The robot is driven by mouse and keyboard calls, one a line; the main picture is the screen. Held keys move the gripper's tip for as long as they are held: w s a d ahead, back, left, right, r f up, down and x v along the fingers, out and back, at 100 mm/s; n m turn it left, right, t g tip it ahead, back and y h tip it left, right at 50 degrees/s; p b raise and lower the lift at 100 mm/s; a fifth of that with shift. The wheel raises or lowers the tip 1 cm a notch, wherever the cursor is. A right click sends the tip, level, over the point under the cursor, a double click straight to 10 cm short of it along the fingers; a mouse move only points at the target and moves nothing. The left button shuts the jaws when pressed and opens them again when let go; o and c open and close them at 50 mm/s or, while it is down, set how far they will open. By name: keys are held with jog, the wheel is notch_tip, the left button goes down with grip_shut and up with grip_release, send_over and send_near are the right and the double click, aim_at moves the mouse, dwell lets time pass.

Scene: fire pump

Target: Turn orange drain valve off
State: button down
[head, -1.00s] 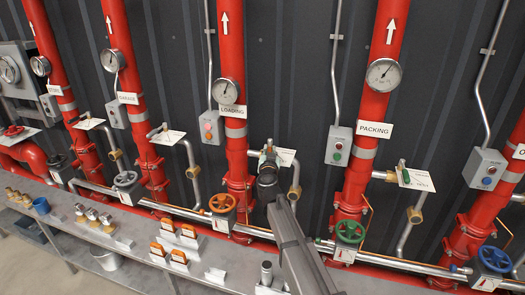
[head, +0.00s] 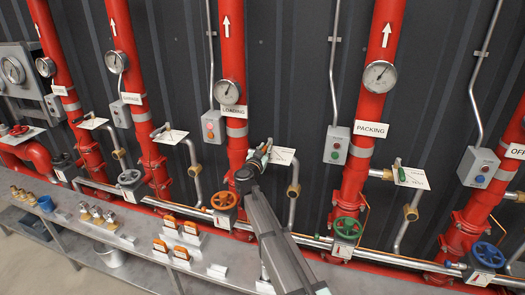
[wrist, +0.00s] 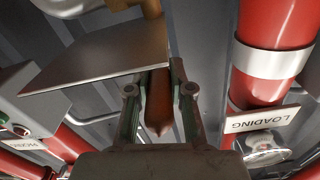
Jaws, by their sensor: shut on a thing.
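The orange drain valve's lever (wrist: 158,104) is a narrow orange-brown handle with a pointed end, seen in the wrist view. My gripper (wrist: 160,92) has one finger on each side of this lever and is shut on it. In the head view my gripper (head: 260,156) is at the drain pipe beside the red LOADING riser (head: 237,150). There the gripper and wrist hide the lever. A tag plate (head: 283,156) sits just right of the fingers; in the wrist view the plate (wrist: 105,58) is close above and left of them.
An orange handwheel (head: 224,200) is below and left of my wrist, a green one (head: 347,228) to the right. The PACKING riser (head: 356,170) has its own green drain lever (head: 397,168). A grey bench (head: 120,238) with small fittings runs below.

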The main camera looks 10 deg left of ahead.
jog(key=c, duration=1)
grip_release()
jog(key=shift+a, duration=0.1)
jog(key=shift+s, duration=0.1)
jog(key=s, duration=0.4)
jog(key=s+a, duration=0.1)
jog(key=s, duration=0.6)
jog(key=shift+s+a, duration=0.15)
jog(key=shift+s, duration=0.25)
